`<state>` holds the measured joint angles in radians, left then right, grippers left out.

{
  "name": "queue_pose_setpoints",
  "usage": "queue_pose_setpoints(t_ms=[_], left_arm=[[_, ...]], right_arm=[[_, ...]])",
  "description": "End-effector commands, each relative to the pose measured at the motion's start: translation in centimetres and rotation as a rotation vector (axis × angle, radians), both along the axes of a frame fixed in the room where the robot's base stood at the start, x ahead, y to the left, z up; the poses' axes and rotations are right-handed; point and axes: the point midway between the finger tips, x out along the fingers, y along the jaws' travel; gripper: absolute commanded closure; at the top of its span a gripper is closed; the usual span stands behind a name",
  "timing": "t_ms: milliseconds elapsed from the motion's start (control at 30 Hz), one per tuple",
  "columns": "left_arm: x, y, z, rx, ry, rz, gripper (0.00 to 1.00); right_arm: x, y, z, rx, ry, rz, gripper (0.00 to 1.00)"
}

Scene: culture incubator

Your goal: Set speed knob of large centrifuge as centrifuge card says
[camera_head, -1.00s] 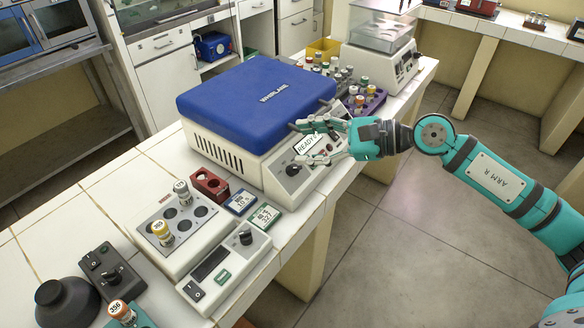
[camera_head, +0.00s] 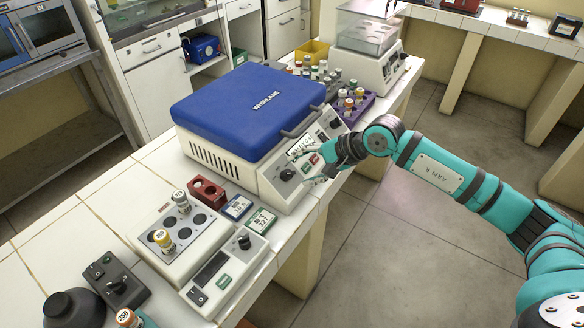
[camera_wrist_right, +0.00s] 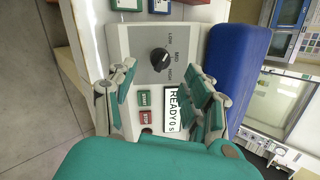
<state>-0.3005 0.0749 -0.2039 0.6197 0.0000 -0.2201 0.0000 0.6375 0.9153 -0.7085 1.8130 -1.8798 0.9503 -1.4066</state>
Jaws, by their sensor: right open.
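The large centrifuge (camera_head: 228,155) has a shut blue lid and a white body. Its black speed knob (camera_head: 287,174) is on the sloped front panel. In the right wrist view the knob (camera_wrist_right: 160,58) has LOW, MID and HIGH marks beside it; I cannot tell its exact setting. The display (camera_wrist_right: 172,109) reads READY 0 s. A blue-edged card (camera_head: 237,207) and a green-edged card (camera_head: 262,220) lie in front; their print is too small to read surely. My right gripper (camera_head: 306,167) is open and empty over the panel, its fingers (camera_wrist_right: 162,92) apart short of the knob. My left gripper is out of view.
Green and red buttons (camera_wrist_right: 144,106) lie between my fingers. A smaller device with its own knob (camera_head: 243,241) and a block with vials (camera_head: 182,226) stand nearer on the bench. A red holder (camera_head: 206,191) sits beside the centrifuge. A purple vial rack (camera_head: 357,106) is behind. Floor at right is clear.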

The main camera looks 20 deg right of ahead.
Motion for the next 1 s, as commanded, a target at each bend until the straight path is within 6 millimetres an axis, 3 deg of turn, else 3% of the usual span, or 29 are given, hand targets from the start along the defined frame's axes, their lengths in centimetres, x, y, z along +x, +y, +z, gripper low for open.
queue_pose_setpoints(t_ms=[300,667,1000], left_arm=[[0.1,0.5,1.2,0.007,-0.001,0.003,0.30],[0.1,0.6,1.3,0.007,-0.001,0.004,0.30],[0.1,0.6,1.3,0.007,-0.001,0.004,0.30]], right_arm=[[2.2,2.4,-3.1,0.002,-0.001,-0.001,0.49],[2.5,2.7,-3.7,0.000,-0.001,0.000,0.49],[2.5,2.7,-3.6,0.000,-0.001,0.000,0.91]])
